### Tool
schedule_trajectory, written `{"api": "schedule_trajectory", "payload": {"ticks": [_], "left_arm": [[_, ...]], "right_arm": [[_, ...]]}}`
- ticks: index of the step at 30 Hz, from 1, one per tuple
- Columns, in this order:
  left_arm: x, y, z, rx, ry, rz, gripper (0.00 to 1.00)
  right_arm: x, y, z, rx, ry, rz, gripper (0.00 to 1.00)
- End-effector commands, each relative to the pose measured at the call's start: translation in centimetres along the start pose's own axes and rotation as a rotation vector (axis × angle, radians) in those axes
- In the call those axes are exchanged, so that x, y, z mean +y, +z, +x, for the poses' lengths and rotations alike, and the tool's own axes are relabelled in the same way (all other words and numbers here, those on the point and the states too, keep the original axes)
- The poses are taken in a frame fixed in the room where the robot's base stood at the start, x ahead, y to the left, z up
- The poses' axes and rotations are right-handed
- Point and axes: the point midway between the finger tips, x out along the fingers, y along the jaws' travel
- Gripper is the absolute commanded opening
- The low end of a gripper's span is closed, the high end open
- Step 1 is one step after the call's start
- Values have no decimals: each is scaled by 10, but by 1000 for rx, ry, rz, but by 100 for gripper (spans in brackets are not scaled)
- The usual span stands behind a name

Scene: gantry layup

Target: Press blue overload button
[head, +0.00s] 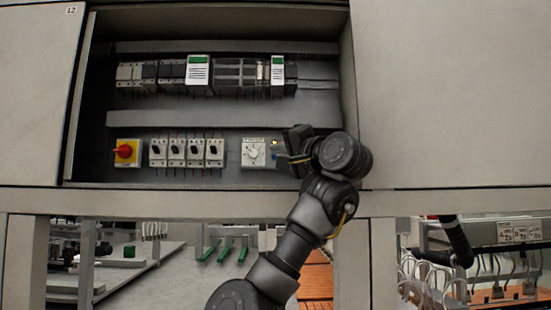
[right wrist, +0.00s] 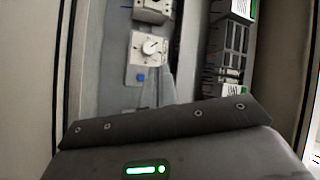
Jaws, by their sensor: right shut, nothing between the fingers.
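The small blue button (head: 275,156) is in the open cabinet's lower row, just right of the white dial unit (head: 253,152). In the right wrist view the blue button (right wrist: 141,78) shows clear beside the white dial (right wrist: 150,48). My right gripper (head: 284,157) is shut and empty, with its tip close to the blue button in the head view. I cannot tell whether they touch. My left gripper is not in view.
A red rotary switch on a yellow plate (head: 126,152) and several black-knobbed breakers (head: 187,151) sit left of the dial. A row of modules (head: 200,75) runs above. The cabinet's right side wall (head: 349,70) stands close to my right wrist.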

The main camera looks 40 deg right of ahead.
Motion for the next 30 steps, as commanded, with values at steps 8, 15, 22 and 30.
{"api": "schedule_trajectory", "payload": {"ticks": [8,15,22,30], "left_arm": [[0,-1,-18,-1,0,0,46],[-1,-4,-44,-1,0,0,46],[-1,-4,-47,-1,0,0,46],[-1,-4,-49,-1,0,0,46]], "right_arm": [[6,-11,18,-2,2,1,0],[19,-26,45,-1,2,2,0],[33,-34,63,-1,2,-1,0],[38,-37,70,0,1,-1,0]]}}
